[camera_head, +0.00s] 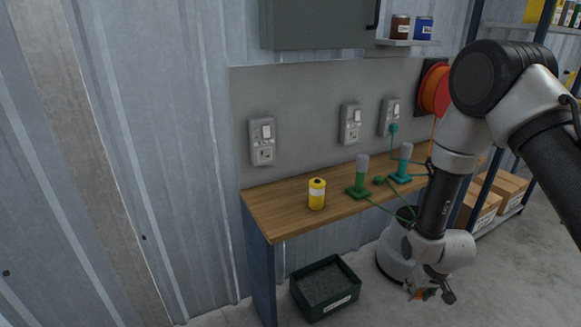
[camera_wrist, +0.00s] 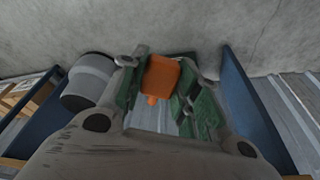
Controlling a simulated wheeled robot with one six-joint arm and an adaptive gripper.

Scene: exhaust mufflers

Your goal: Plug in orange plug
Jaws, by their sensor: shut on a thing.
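My gripper (camera_head: 428,292) hangs low, below the tabletop and in front of the bench. It is shut on the orange plug (camera_wrist: 160,76), which sits between the green finger pads in the wrist view. In the head view only a small bit of orange shows at the fingertips. Three wall sockets are on the grey panel: a left one (camera_head: 262,142), a middle one (camera_head: 350,124) and a right one (camera_head: 390,114). A teal plug (camera_head: 394,128) is at the right socket; the left and middle sockets look empty. An orange reel (camera_head: 436,90) is partly hidden behind my arm.
On the wooden bench (camera_head: 280,222) stand a yellow can (camera_head: 317,194), a green-based device (camera_head: 361,178) and a teal-based device (camera_head: 403,163). A green plug (camera_head: 379,181) lies between them. A dark bin (camera_head: 325,287) stands on the floor. Shelving with boxes (camera_head: 507,190) is at right.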

